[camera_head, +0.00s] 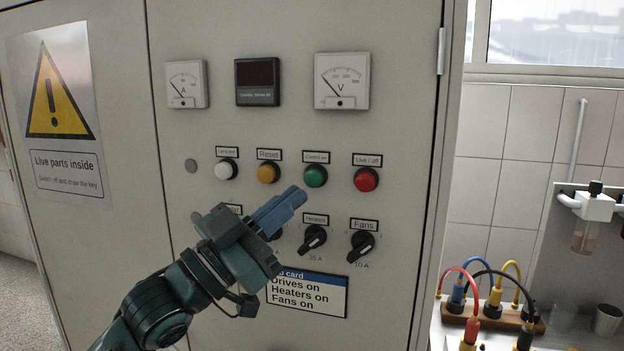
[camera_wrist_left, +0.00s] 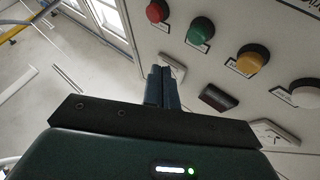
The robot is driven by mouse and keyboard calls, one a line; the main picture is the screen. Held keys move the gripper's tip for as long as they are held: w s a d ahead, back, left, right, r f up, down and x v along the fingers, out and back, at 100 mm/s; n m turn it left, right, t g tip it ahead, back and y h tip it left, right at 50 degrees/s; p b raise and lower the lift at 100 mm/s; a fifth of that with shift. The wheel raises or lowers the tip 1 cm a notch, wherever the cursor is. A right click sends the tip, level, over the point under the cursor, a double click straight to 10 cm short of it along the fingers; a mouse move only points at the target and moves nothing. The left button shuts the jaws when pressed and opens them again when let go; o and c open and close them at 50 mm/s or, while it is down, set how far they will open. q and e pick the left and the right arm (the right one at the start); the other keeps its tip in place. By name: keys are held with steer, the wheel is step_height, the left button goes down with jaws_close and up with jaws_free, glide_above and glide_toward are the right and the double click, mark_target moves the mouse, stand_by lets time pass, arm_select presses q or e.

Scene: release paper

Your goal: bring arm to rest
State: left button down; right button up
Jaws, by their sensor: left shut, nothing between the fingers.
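My left gripper (camera_head: 285,208) reaches up from the lower left in front of the grey control cabinet (camera_head: 410,110). Its blue fingers are together with nothing between them. They point up and right, just below the row of round buttons in the picture. The closed fingers also show in the left wrist view (camera_wrist_left: 163,88), near the cabinet face. The gripper hides part of the leftmost rotary knob and its label, and the left edge of the job card (camera_head: 315,298). My right gripper is not in view.
The cabinet carries white (camera_head: 226,170), yellow (camera_head: 268,172), green (camera_head: 315,175) and red (camera_head: 366,179) buttons, the Heaters knob (camera_head: 313,239) and the Fans knob (camera_head: 361,243). Meters sit above. A bench with cable plugs (camera_head: 494,300) stands at the right.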

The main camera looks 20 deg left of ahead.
arm_select(q)
steer(key=shift+f, duration=0.1)
step_height(320, 180, down, 27)
steer(key=s+n+g+y+p, duration=0.1)
steer(key=n+g+y+p, duration=0.15)
steer(key=n+y, duration=0.5)
steer(key=s+f+g+y+p, duration=0.2)
steer(key=s+f+g+y, duration=0.2)
steer(key=s+f, duration=1.1)
step_height(320, 180, down, 3)
steer(key=shift+s+d+f+g+p, duration=0.2)
steer(key=shift+d+g+p, duration=0.1)
steer(key=shift+g, duration=0.15)
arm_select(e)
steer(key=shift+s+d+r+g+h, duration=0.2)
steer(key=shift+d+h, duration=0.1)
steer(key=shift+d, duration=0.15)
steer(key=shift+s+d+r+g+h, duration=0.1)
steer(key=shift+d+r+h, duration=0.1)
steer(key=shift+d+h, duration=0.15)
arm_select(q)
steer(key=shift+a+r+y, duration=0.1)
steer(key=shift+y, duration=0.15)
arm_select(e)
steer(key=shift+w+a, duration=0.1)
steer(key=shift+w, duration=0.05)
